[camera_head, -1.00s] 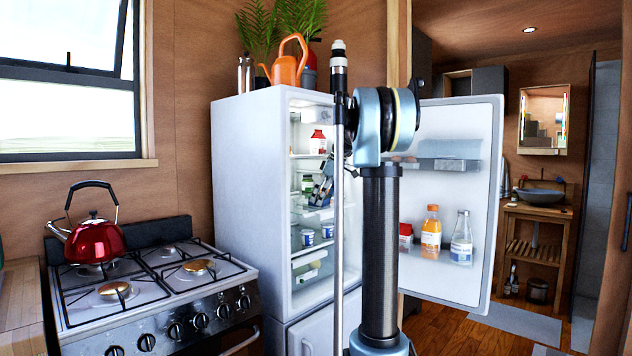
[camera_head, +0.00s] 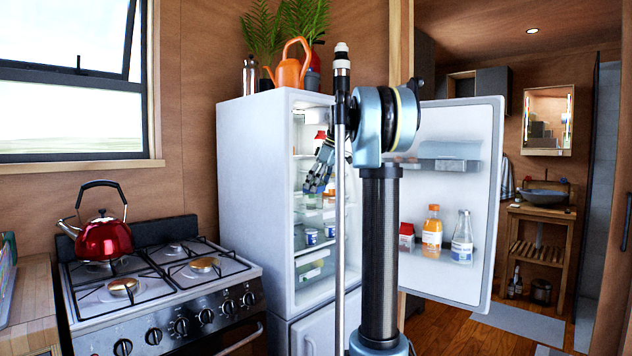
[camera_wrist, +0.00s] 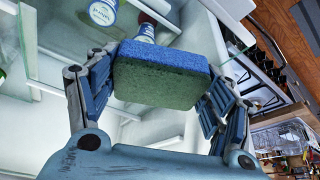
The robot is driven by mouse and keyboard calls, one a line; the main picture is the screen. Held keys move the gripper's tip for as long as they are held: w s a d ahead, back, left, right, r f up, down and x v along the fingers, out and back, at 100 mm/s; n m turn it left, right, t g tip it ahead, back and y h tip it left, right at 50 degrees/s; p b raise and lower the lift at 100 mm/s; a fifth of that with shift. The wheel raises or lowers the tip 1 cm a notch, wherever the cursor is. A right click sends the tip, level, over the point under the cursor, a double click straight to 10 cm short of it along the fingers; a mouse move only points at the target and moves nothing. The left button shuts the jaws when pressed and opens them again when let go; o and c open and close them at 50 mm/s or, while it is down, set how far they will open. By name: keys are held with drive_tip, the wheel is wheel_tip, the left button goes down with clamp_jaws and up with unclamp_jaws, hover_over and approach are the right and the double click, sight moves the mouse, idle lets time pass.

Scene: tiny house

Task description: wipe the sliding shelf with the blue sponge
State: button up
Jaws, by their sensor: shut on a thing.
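The sponge (camera_wrist: 160,78), blue on one face and green on the other, is between the fingers of my gripper (camera_wrist: 155,95) in the wrist view. My gripper is shut on it by its two ends. In the head view my gripper (camera_head: 318,178) is inside the open fridge, in the upper half of the compartment, partly behind my arm. Glass shelves with pale edges lie beyond the sponge in the wrist view. I cannot tell which shelf is the sliding one or whether the sponge touches any.
The fridge (camera_head: 250,190) stands with its door (camera_head: 470,150) open to the right, bottles in the door rack. White tubs (camera_head: 311,236) stand on a lower shelf. A stove (camera_head: 165,285) with a red kettle (camera_head: 103,238) is to the left.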

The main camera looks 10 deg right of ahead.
drive_tip(key=shift+d+r, duration=0.1)
drive_tip(key=shift+r, duration=1.2)
